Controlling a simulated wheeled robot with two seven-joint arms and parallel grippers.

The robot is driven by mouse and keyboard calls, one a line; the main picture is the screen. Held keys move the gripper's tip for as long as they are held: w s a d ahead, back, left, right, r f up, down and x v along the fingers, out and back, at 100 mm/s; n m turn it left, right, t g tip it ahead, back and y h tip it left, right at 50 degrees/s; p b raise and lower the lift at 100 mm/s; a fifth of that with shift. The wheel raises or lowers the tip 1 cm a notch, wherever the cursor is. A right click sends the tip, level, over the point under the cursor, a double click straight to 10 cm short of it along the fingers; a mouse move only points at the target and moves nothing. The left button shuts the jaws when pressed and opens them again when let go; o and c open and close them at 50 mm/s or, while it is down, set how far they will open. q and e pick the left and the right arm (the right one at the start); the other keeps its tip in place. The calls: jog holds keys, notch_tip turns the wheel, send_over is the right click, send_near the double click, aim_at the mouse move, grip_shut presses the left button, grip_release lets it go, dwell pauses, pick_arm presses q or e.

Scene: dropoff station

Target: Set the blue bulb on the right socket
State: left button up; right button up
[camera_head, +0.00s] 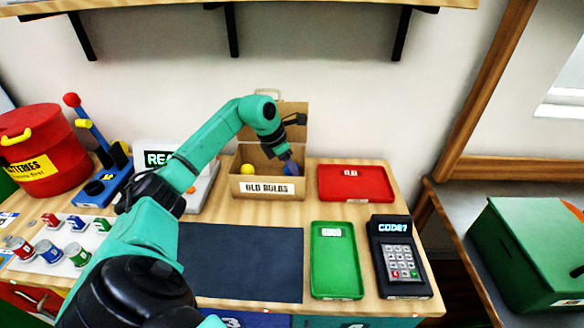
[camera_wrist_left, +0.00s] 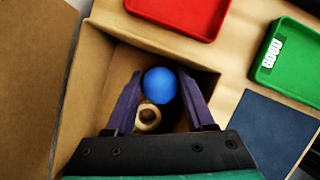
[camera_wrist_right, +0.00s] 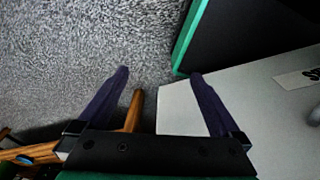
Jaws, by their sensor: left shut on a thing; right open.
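The blue bulb (camera_head: 291,168) is at the right side of the cardboard box (camera_head: 236,188) labelled OLD BULBS. My left gripper (camera_head: 287,160) reaches down into the box and is shut on the bulb. In the left wrist view the blue bulb (camera_wrist_left: 160,85) sits between the two purple fingers (camera_wrist_left: 158,100), with a small cream ring (camera_wrist_left: 148,117) beside it. My right gripper (camera_wrist_right: 162,75) is open and empty above grey carpet, seen only in the right wrist view. I cannot make out the right socket; my left arm covers part of the device with the lit screen (camera_head: 158,158).
A yellow bulb (camera_head: 247,169) is in the box. A red tray (camera_head: 355,196), a green tray (camera_head: 318,260), a keypad (camera_head: 400,262) and a dark mat (camera_head: 245,258) lie nearby. A blue lever device (camera_head: 88,194), red bin (camera_head: 35,150) and several small cans are at left.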

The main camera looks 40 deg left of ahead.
aim_at(285, 169)
dwell(0.4)
pick_arm(q)
jog(key=shift+f+b, duration=0.3)
jog(key=shift+f, duration=0.25)
jog(key=o, duration=0.8)
jog(key=shift+r, duration=0.1)
jog(key=shift+p+v, duration=0.5)
jog(key=shift+v, duration=0.35)
jog(key=p+v, duration=0.1)
jog(key=v, duration=0.3)
jog(key=shift+p, duration=0.35)
jog(key=p+v, duration=0.1)
jog(key=v, duration=0.4)
